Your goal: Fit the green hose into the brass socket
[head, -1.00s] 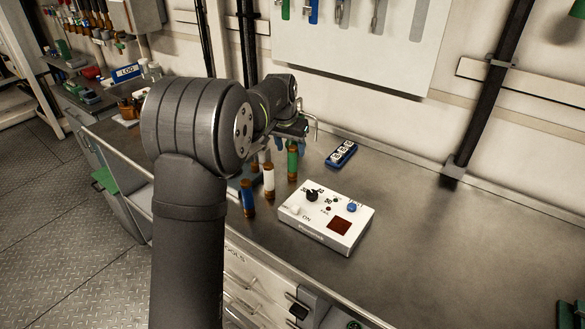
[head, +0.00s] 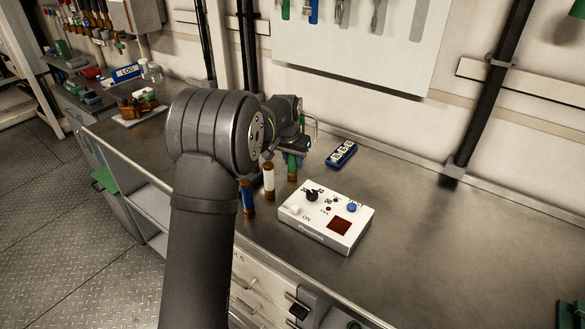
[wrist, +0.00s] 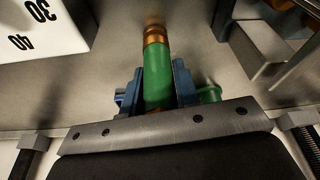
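The green hose (wrist: 157,82) stands upright on the bench with a copper-coloured lower end; it also shows in the head view (head: 292,160). My gripper (wrist: 158,88) is over it, and its blue fingers lie close along both sides of the hose, with no clear gap visible. The hose's upper part is hidden behind the gripper body. A small green round piece (wrist: 208,94) shows beside the right finger. I cannot make out the brass socket in either view.
A white hose (head: 268,178) and a blue hose (head: 248,197) stand to the left of the green one. A white control box (head: 327,217) stands in front right, and a blue block (head: 341,154) lies behind. The bench's right side (head: 450,240) is clear.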

